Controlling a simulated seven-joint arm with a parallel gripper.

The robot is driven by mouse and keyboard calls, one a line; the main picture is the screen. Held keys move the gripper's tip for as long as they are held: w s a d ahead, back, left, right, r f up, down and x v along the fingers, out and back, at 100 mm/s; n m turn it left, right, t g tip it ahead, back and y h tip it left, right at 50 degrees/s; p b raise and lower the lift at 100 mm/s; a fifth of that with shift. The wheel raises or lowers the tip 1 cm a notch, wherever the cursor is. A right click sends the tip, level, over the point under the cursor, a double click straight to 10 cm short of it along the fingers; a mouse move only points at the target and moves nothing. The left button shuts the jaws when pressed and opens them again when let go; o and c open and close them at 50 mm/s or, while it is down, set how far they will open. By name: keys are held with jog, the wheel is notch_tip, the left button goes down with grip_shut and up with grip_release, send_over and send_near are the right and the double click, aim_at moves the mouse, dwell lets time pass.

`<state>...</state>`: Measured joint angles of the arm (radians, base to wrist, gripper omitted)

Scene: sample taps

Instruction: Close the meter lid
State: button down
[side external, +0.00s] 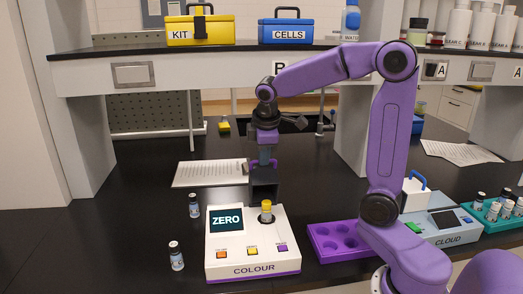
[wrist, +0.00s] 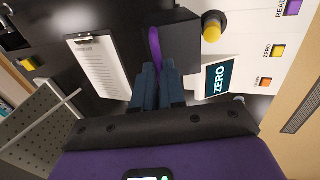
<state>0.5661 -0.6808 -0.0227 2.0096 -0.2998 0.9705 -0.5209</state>
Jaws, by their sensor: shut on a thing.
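The white COLOUR meter (side external: 252,258) stands on the black bench, its screen (side external: 226,220) reading ZERO. Its black lid (side external: 264,188) stands raised at the meter's back edge, and it also shows in the wrist view (wrist: 182,42). A yellow-capped vial (side external: 266,212) sits upright in the uncovered well in front of the lid; its cap shows in the wrist view (wrist: 212,30). My gripper (side external: 264,160) points down at the top of the lid. In the wrist view its fingers (wrist: 155,70) are shut on the lid's purple handle (wrist: 154,42).
Two loose vials stand left of the meter, one (side external: 193,206) farther back and one (side external: 176,256) nearer. A purple rack (side external: 318,233) and the CLOUD meter (side external: 440,234) stand to the right. A clipboard (side external: 210,174) lies behind. A shelf (side external: 230,48) runs above.

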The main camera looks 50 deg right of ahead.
jog(key=s+a+f, duration=0.3)
jog(key=s+a, duration=0.3)
jog(key=t+h, duration=0.4)
send_over(272, 245)
jog(key=shift+d+f, duration=0.15)
jog(key=shift+f, duration=2.05)
jog(key=shift+d+f, duration=0.1)
jog(key=shift+f, duration=2.05)
jog(key=shift+s+a+f+t+h, duration=0.1)
jog(key=shift+f+t+h, duration=0.5)
jog(key=shift+f, duration=0.1)
jog(key=c, duration=1.2)
grip_release()
jog(key=shift+a, duration=0.15)
